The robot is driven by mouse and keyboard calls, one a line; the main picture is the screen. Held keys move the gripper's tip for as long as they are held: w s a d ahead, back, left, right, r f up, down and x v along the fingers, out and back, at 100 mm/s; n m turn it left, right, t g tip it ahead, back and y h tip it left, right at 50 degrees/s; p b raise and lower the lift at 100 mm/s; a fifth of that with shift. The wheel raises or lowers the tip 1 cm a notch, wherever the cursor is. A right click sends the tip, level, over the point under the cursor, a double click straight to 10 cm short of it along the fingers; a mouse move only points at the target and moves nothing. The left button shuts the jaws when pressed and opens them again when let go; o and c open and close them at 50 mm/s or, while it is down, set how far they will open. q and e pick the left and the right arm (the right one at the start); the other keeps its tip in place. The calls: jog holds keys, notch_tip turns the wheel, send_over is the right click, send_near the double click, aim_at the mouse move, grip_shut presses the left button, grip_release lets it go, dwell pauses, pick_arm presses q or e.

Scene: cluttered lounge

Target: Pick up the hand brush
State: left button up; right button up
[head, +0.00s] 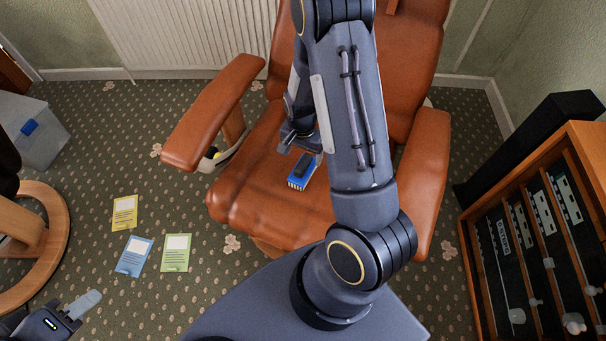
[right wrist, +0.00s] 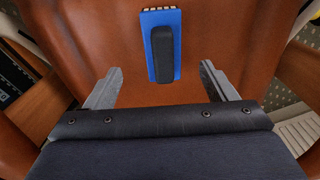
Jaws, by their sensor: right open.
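The hand brush (head: 297,181) lies on the brown leather seat of the armchair (head: 240,200). It has a blue body, a black handle and pale bristles along one end. In the right wrist view the brush (right wrist: 174,18) lies ahead, its near end showing between the fingertips. My right gripper (head: 301,143) is above the seat just beyond the brush; in its wrist view the right gripper (right wrist: 161,68) is open and empty, with a finger on each side. I cannot tell its height above the seat. My left gripper (head: 80,306) is at the bottom left, partly cut off, far from the brush.
The chair's armrests (head: 212,112) flank the seat. Yellow, blue and green cards (head: 134,256) lie on the patterned carpet. A wooden rack (head: 540,230) and a dark speaker-like box (head: 520,150) stand at right. A grey bin (head: 38,150) stands at left.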

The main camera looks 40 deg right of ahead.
aim_at(303, 163)
jog(key=f, duration=0.3)
jog(key=f+b, duration=0.1)
jog(key=f, duration=0.4)
jog(key=shift+w+d+f+b, duration=0.25)
jog(key=shift+w+f+b, duration=0.05)
jog(key=shift+f+b, duration=0.1)
jog(key=c, duration=1.1)
